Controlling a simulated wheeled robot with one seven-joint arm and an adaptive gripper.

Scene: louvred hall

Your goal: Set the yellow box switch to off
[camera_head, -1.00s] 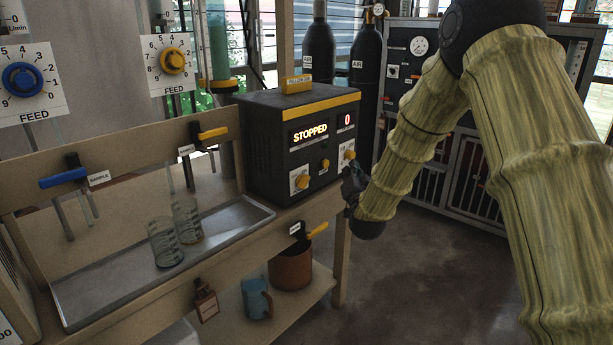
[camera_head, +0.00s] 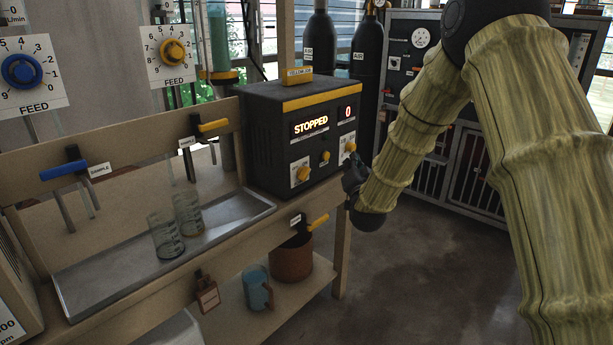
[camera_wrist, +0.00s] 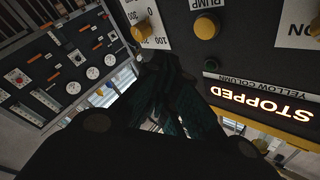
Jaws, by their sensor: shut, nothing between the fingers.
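The yellow box (camera_head: 262,140) is a dark unit with a yellow stripe, standing on the bench. Its display (camera_head: 310,126) reads STOPPED, with a 0 beside it. Below are two yellow knobs (camera_head: 302,173) on white plates and a smaller yellow knob (camera_head: 325,156) between them. My gripper (camera_head: 350,178) is by the front right edge of the box, close to the right knob (camera_head: 349,147). In the wrist view my gripper (camera_wrist: 158,65) is shut and empty, its tips near a knob on a plate with numbers (camera_wrist: 141,31). I cannot tell whether they touch. The wrist view is upside down.
A metal tray (camera_head: 100,287) with two beakers (camera_head: 188,213) lies left of the box. A yellow-handled valve (camera_head: 317,222) juts from the bench's front rail below it. Gas cylinders (camera_head: 318,50) and a gauge cabinet (camera_head: 465,150) stand behind. Open floor lies to the right.

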